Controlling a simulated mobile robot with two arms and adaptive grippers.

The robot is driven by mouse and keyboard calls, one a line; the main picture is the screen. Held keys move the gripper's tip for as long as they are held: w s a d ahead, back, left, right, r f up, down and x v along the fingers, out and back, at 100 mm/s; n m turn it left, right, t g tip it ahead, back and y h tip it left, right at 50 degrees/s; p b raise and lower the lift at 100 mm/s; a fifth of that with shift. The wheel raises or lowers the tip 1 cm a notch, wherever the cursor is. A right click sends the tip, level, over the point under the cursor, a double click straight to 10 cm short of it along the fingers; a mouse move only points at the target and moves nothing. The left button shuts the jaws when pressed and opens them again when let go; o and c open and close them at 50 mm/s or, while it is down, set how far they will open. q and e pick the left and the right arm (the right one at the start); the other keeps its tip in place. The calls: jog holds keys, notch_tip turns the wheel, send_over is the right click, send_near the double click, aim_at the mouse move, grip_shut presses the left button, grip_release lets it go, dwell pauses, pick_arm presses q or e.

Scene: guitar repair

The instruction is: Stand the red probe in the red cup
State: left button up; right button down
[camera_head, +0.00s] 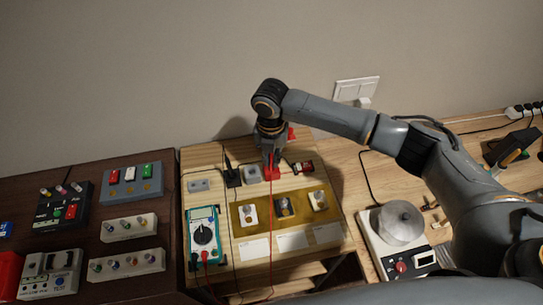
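A small red block-like piece, seemingly the red cup (271,173), sits on the wooden bench board beside a grey block. My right gripper (271,158) points down directly over it, its fingertips at or just above its top. A thin red lead (272,230) runs from this spot toward the front of the board. The red probe itself cannot be made out; it is likely hidden at the fingers. The finger gap is too small to judge. A teal multimeter (204,234) lies at the board's left. My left gripper is not in view.
A black cup (233,178) with a thin black probe stands left of the red cup. A red-and-black item (302,167) lies to the right. A gold panel (240,214) with several pickups lies in front. A scale with a metal pot (399,222) stands at right.

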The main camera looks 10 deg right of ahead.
jog(key=c, duration=0.9)
grip_release()
jog(key=shift+c, duration=0.2)
notch_tip(320, 180, up, 7)
jog(key=p, duration=0.7)
jog(key=shift+r, duration=0.1)
jog(key=shift+s, duration=0.1)
